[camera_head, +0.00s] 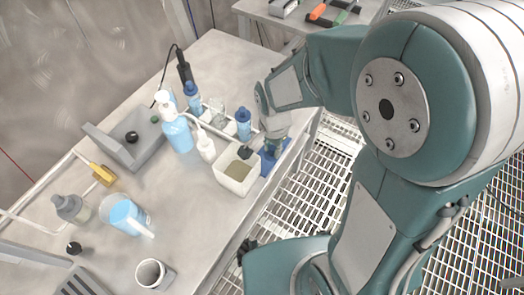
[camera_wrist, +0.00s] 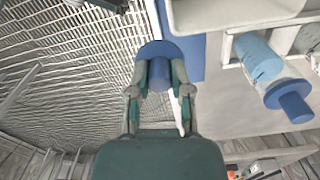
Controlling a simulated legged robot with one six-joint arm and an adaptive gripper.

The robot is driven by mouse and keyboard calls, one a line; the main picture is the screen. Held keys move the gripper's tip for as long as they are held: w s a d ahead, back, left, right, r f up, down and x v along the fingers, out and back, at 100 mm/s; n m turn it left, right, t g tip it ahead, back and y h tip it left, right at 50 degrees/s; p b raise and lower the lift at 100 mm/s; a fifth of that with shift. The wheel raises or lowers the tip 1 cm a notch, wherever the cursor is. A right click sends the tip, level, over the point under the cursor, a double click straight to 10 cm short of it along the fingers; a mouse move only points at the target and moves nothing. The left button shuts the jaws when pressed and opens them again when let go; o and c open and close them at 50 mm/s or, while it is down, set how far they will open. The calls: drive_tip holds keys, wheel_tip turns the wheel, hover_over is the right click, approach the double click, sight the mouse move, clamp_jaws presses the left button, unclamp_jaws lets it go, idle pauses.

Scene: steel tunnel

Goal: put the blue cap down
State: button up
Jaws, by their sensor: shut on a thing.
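The blue cap (camera_wrist: 158,50) is between the fingertips of my gripper (camera_wrist: 159,76) in the wrist view, its wide round rim pointing away from the wrist. My gripper is shut on it. In that view the cap overlaps the left edge of a flat blue piece (camera_wrist: 190,58) at the bench's edge; I cannot tell whether they touch. In the head view my gripper (camera_head: 274,145) is low over the bench's right edge, beside the square pale container (camera_head: 226,180). The blue piece (camera_head: 267,163) shows under it. The held cap cannot be told apart there.
Two blue-capped bottles (camera_head: 192,97) (camera_head: 243,124) stand in a rack behind the container. A pump bottle (camera_head: 176,130), a smaller white bottle (camera_head: 205,147) and a jug (camera_head: 125,215) are to the left. Open grating (camera_head: 310,180) lies beyond the bench edge. The bench's front middle (camera_head: 195,220) is clear.

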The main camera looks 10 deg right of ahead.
drive_tip(key=f, duration=0.1)
drive_tip(key=w+a+f, duration=0.2)
drive_tip(key=f, duration=0.1)
drive_tip(key=shift+w+f, duration=0.1)
drive_tip(key=shift+w, duration=0.15)
wheel_tip(320, 180, down, 3)
drive_tip(key=shift+w+a+f, duration=0.1)
drive_tip(key=o, duration=0.8)
drive_tip(key=shift+o, duration=0.2)
wheel_tip(320, 180, up, 12)
